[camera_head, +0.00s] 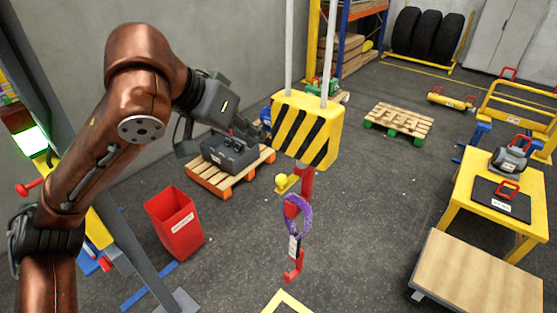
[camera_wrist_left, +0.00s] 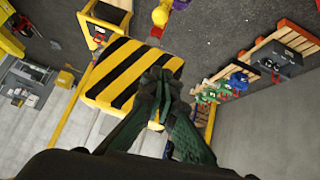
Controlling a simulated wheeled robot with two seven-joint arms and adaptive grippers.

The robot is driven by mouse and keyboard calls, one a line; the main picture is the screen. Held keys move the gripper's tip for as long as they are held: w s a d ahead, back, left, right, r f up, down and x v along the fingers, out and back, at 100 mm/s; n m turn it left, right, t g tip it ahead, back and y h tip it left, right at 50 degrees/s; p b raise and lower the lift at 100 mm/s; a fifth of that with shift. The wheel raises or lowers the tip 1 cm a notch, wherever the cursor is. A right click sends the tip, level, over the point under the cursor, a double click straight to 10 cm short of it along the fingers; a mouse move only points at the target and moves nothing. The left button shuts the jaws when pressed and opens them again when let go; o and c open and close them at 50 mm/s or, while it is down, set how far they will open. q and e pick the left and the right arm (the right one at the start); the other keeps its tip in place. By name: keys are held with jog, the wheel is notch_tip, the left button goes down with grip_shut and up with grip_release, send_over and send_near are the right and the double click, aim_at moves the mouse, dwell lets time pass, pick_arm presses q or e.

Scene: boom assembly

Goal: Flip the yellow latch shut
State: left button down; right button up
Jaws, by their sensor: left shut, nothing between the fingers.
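The yellow latch (camera_head: 285,183) with its round knob sticks out to the left of a red hook (camera_head: 306,186), below a yellow-and-black striped block (camera_head: 308,128). In the left wrist view the yellow latch (camera_wrist_left: 161,14) shows at the top edge, beyond the striped block (camera_wrist_left: 128,76). My left gripper (camera_head: 264,128) is at the left side of the block, above the latch and apart from it. In the wrist view its fingers (camera_wrist_left: 159,76) are together and empty, in front of the block. Whether they touch the block I cannot tell. My right gripper is out of view.
A purple sling (camera_head: 299,216) with a tag hangs on the hook. A dark case (camera_head: 229,153) lies on a pallet (camera_head: 224,184) behind my left gripper. A red bin (camera_head: 178,228) stands at lower left. A yellow table (camera_head: 464,205) stands at right; floor below the block is mostly clear.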

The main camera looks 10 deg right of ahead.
pick_arm(q)
jog(key=shift+m+y, duration=0.3)
jog(key=shift+y, duration=0.2)
jog(key=s, duration=0.1)
jog(key=s+r, duration=0.2)
jog(key=s, duration=0.1)
jog(key=shift+a, duration=0.3)
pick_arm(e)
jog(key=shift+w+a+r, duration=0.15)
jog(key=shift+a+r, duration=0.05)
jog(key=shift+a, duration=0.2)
pick_arm(q)
jog(key=shift+f, duration=0.1)
